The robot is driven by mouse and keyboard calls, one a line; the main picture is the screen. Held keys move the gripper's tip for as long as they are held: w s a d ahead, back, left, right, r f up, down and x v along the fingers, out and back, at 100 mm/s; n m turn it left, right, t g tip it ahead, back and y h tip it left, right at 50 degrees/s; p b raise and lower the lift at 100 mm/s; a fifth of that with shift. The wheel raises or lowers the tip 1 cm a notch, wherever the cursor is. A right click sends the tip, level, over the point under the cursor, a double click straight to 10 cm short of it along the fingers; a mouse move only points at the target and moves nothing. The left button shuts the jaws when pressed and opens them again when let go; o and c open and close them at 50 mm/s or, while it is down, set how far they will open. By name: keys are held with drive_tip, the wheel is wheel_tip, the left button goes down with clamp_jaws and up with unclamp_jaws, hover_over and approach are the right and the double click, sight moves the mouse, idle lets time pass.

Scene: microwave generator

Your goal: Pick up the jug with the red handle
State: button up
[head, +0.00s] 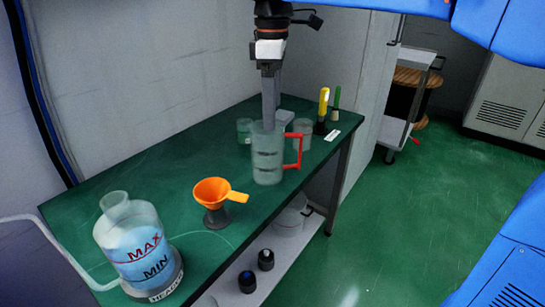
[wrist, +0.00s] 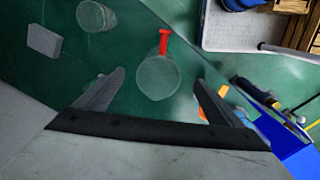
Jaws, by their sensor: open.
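The clear jug (head: 267,155) with dark markings stands upright on the green bench, and its red handle (head: 298,152) points right in the head view. In the wrist view the jug (wrist: 158,77) shows from above as a round rim, with the red handle (wrist: 163,42) pointing up the picture. My gripper (wrist: 158,82) is open, its two fingers spread with the jug between and beyond them. In the head view my gripper (head: 268,95) hangs above and partly behind the jug; its fingertips are hard to make out there. I cannot tell whether any finger touches the jug.
Clear beakers (head: 303,134) stand close beside the jug. An orange funnel (head: 212,191) and a large bottle of blue liquid (head: 138,245) stand nearer on the bench (head: 185,183). Yellow- and green-handled tools (head: 323,103) stand behind. A trolley (head: 402,110) is at the right, past open floor.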

sight(273, 144)
wheel_tip(273, 144, down, 11)
drive_tip(key=shift+r, duration=0.1)
drive_tip(key=c, duration=1.2)
